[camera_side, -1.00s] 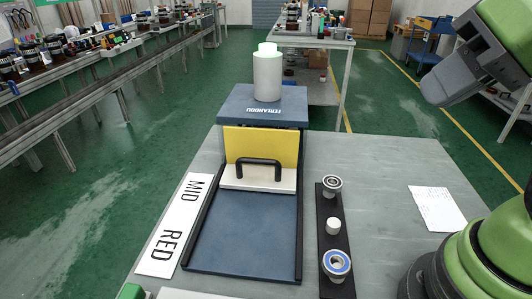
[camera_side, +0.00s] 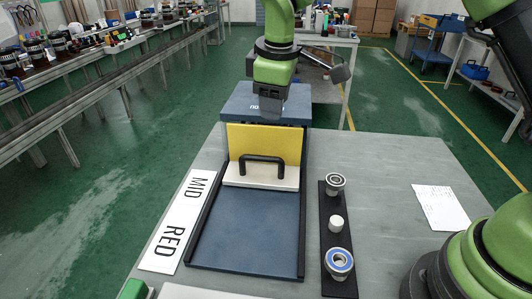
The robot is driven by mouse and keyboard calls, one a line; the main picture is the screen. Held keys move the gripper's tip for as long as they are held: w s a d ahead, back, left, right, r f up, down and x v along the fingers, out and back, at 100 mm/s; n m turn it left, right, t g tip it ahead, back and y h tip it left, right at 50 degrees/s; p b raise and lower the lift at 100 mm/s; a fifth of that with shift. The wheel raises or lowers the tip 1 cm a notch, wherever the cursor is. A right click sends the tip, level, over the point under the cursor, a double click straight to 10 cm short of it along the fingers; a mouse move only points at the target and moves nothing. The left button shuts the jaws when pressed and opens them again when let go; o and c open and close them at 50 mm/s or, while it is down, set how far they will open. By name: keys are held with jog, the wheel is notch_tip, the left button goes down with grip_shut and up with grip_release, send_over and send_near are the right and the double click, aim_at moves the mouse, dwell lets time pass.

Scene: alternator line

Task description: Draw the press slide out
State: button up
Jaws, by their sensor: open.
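The press slide (camera_side: 261,176) is a pale block with a black bar handle (camera_side: 262,160) on its front. It sits at the back end of the dark blue bed (camera_side: 245,230), against an upright yellow plate (camera_side: 290,143) at the front of the blue press body (camera_side: 236,107). My gripper (camera_side: 268,112) points down over the press body, behind and above the handle, and is apart from it. Its fingertips are small and hard to make out. My arm hides the white cylinder on top of the press.
A black strip (camera_side: 338,285) with two bearings (camera_side: 336,183), (camera_side: 338,262) and a white cap (camera_side: 336,223) lies to the right of the bed. A white MID/RED sign (camera_side: 178,228) lies to the left. Paper (camera_side: 440,207) lies at the right; the bed is clear.

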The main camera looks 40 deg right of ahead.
jog(key=n, duration=0.1)
send_near(266, 157)
jog(key=shift+g+h, duration=0.3)
jog(key=f, duration=0.3)
jog(key=w+f, duration=0.1)
jog(key=f, duration=0.4)
jog(key=shift+w+d+f, duration=0.35)
grip_shut()
